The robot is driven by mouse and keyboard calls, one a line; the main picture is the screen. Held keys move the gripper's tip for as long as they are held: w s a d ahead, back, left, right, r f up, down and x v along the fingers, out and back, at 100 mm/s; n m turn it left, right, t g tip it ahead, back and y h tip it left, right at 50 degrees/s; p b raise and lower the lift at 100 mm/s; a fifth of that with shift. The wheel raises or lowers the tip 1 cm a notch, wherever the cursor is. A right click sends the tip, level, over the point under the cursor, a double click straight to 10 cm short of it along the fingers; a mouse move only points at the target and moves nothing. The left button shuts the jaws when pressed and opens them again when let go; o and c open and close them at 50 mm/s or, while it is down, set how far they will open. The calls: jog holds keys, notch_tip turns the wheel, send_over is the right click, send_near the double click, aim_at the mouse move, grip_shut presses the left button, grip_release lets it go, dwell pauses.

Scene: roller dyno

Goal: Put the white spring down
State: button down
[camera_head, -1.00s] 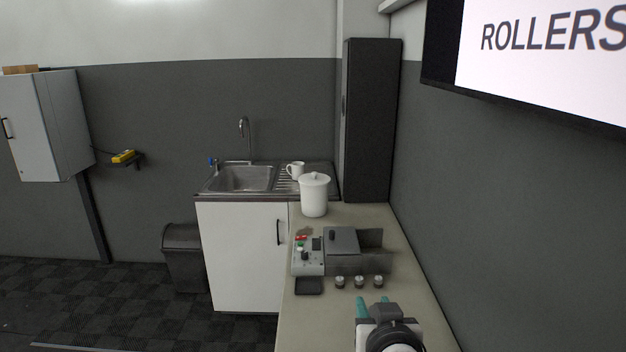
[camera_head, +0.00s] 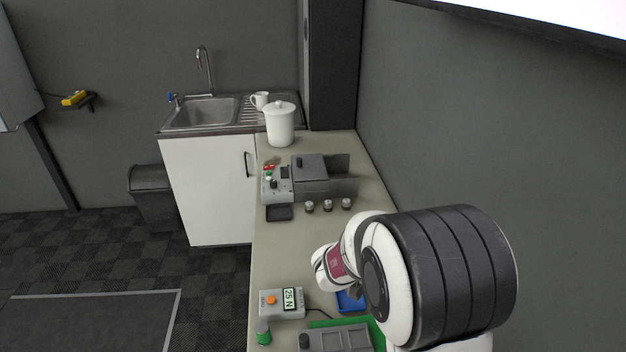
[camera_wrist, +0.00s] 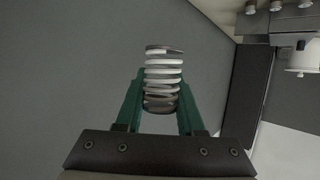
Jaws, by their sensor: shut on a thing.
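The white spring (camera_wrist: 163,75) shows in the wrist view, a short coil with white and darker grey turns. My gripper (camera_wrist: 160,95) has its two green fingers shut on it, one on each side. The spring is held in the air, with grey wall behind it. In the head view my arm's white and black links cover the right side of the bench, and the gripper and spring are hidden there.
On the bench (camera_head: 268,237) stand a grey boxed machine (camera_head: 311,177), several small weights (camera_head: 327,205), a meter reading 25 N (camera_head: 282,303), a blue tray (camera_head: 349,301), a green-edged grey fixture (camera_head: 340,339) and a white lidded pot (camera_head: 280,125). The middle left of the bench is clear.

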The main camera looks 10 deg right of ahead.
jog(key=s+d+f+m+g+h, duration=0.3)
jog(key=s+d+f+m+g, duration=0.1)
jog(key=f, duration=0.4)
jog(key=w+a+f, duration=0.4)
jog(key=a, duration=0.1)
jog(key=w+a+f, duration=0.2)
jog(key=a, duration=0.1)
jog(key=shift+w+f, duration=0.25)
jog(key=shift+f, duration=0.15)
jog(key=f, duration=0.4)
jog(key=shift+w+a, duration=0.15)
jog(key=shift+a, duration=0.05)
jog(key=shift+f, duration=0.15)
jog(key=shift+f, duration=0.1)
jog(key=shift+f, duration=0.5)
jog(key=c, duration=0.5)
grip_release()
